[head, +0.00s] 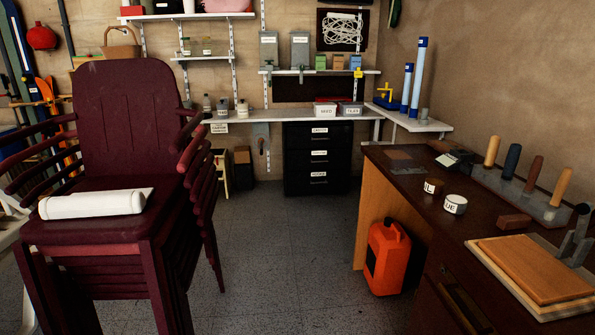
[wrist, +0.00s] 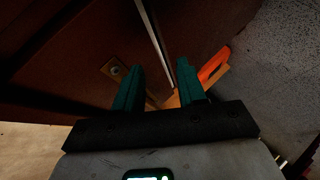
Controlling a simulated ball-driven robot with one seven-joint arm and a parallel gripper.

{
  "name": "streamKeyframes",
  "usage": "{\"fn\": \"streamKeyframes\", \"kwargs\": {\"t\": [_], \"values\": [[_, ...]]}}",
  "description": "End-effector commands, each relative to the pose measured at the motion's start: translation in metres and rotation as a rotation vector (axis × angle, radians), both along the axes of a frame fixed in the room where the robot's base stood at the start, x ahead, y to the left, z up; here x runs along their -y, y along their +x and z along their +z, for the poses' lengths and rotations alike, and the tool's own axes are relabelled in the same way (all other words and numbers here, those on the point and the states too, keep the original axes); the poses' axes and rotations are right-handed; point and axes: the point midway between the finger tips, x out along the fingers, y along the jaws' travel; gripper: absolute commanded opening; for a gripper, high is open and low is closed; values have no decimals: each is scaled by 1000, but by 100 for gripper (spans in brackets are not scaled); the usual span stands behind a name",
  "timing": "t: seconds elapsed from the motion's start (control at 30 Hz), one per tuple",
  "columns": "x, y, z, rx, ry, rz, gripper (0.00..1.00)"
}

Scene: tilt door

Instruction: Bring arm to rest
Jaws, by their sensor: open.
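My gripper (wrist: 160,68) shows in the wrist view with two dark green fingers spread apart and nothing between them. Beyond the fingers is a dark brown wooden front (wrist: 75,55) with a round knob (wrist: 117,71) just left of the left fingertip. I cannot tell the exact distance to it. The gripper and arm do not show in the head view.
A brown workbench (head: 395,165) with tools stands at the right. An orange canister (head: 389,258) is beside it on the floor. Stacked maroon chairs (head: 118,110) bear a white roll (head: 95,204) at the left. The grey floor (head: 285,265) between is clear.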

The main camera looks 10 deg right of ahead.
Motion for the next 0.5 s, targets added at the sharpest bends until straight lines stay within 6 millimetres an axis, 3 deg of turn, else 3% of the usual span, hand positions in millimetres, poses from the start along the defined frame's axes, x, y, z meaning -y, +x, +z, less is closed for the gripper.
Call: {"fn": "streamKeyframes", "kwargs": {"t": [0.03, 0.2, 0.33, 0.5], "values": [[-1, -27, -14, -23, 106, -50, 40], [-25, -104, -55, -141, 460, -171, 40], [-53, -148, -69, -241, 660, -206, 40], [-90, -195, -72, -371, 860, -209, 40]]}}
